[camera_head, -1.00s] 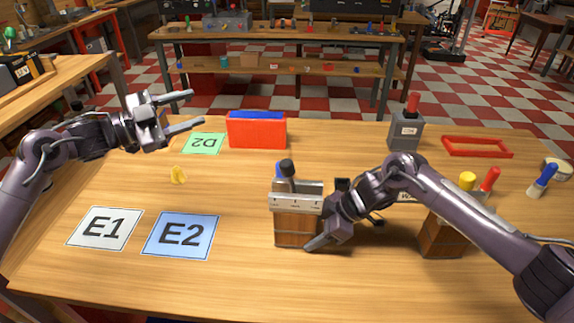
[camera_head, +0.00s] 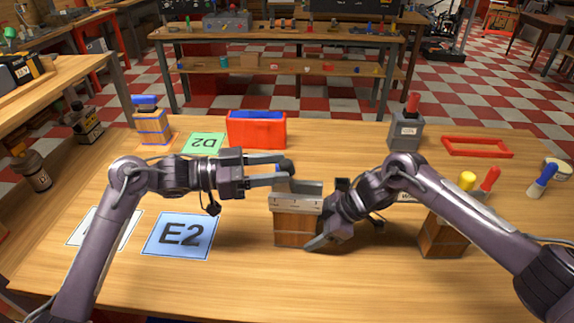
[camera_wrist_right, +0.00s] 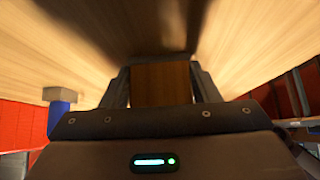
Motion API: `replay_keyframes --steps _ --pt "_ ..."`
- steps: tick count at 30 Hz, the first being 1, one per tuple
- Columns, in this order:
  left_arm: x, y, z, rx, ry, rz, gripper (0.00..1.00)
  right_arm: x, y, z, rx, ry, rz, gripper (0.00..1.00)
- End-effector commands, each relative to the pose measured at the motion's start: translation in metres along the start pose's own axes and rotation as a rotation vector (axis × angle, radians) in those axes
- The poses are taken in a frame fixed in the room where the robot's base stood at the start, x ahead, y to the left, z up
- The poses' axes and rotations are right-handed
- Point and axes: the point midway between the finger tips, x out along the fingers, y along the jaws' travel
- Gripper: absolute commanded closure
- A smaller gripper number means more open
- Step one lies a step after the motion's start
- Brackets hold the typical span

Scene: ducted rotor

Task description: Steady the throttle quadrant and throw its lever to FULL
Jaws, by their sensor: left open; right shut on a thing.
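The throttle quadrant (camera_head: 297,228) is a wooden box with a pale marked plate and a metal top, standing upright mid-table. Its lever's dark knob (camera_head: 286,165) shows at the top left of the box, partly hidden by my left gripper. My left gripper (camera_head: 284,171) is open, its fingertips at the knob; I cannot tell whether they touch it. My right gripper (camera_head: 318,228) is shut on the quadrant's wooden body from the right. In the right wrist view the wooden body (camera_wrist_right: 161,84) shows between the fingers.
Another wooden box (camera_head: 443,234) with yellow and red handles stands under my right arm. A red bin (camera_head: 257,133), a grey box with a red knob (camera_head: 405,134) and a red tray frame (camera_head: 477,147) are behind. The E2 card (camera_head: 180,236) lies left; the front table is clear.

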Motion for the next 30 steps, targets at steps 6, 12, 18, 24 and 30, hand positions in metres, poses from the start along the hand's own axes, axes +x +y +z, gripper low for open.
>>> replay_keyframes --steps 6,12,18,24,30 --pt "0.025 0.000 -0.001 0.001 0.001 0.000 0.52 -0.001 0.000 0.000 0.000 0.000 0.001 0.65" --pt "0.031 0.000 0.000 0.001 0.000 -0.001 0.52 -0.001 0.000 0.000 0.000 0.000 0.001 0.65" --pt "0.030 0.000 0.000 0.001 0.000 -0.001 0.56 -0.001 0.001 0.000 0.000 0.000 0.001 0.65" --pt "0.030 0.000 0.000 0.001 0.000 -0.001 0.82 -0.001 0.001 0.000 0.000 0.001 0.001 0.65" --pt "0.030 -0.001 0.000 0.001 0.000 -0.001 1.00 -0.001 0.001 0.000 0.000 0.000 0.001 0.65"
